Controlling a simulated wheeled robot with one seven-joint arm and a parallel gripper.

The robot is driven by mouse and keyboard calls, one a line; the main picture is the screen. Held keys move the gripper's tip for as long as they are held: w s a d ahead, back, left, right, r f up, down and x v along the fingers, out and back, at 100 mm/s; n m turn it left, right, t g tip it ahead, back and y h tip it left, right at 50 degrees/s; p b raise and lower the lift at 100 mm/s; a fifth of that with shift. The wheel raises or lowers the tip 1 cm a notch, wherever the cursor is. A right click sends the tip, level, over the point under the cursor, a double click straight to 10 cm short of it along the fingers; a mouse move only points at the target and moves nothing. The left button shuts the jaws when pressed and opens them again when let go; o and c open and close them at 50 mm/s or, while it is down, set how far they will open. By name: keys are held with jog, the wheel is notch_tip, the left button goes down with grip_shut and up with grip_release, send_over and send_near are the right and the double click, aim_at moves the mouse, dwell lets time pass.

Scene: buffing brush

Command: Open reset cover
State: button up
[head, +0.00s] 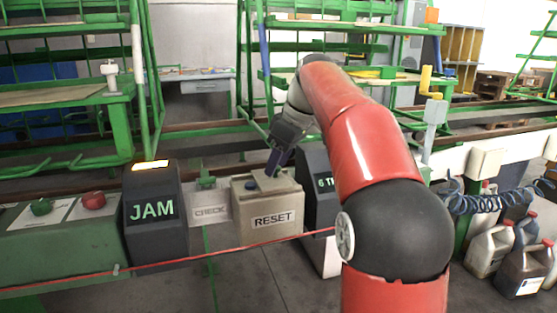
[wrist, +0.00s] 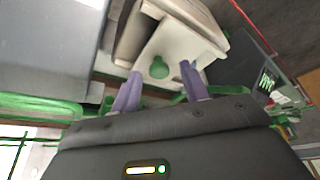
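The tan RESET box (head: 272,205) stands in the middle of the head view, with a lighter raised part on its top, partly hidden by my gripper. My gripper (head: 265,171) reaches down to that top from behind; contact is unclear. In the wrist view my gripper (wrist: 160,84) has its two purple fingers spread, with nothing held between them. A green knob (wrist: 159,68) on a pale surface shows between the fingertips, apparently beyond them. I cannot tell for sure which box that knob belongs to, nor the cover's exact angle.
The dark JAM box (head: 154,212) and the CHECK box (head: 209,205) stand left of RESET. A dark box (head: 319,190) stands close on its right. A red rope (head: 180,260) crosses in front. Green racks (head: 70,90) stand behind; jugs (head: 522,268) sit at the right.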

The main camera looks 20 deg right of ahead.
jog(key=p+v, duration=0.2)
jog(key=v, duration=0.5)
jog(key=shift+r, duration=0.35)
jog(key=shift+s, duration=0.2)
jog(key=s+a+f+m+t+h, duration=0.1)
jog(key=s+a+f+m, duration=0.2)
jog(key=s+f, duration=0.8)
jog(key=s+a+f+m+t+h, duration=0.1)
jog(key=s+a+f+m, duration=0.3)
jog(key=s+f, duration=0.7)
jog(key=s+m+h, duration=0.1)
jog(key=s+m, duration=0.1)
jog(key=s, duration=0.2)
jog(key=shift+s+a+f, duration=0.1)
jog(key=shift+f, duration=0.05)
jog(key=shift+c, duration=0.4)
dwell(1.0)
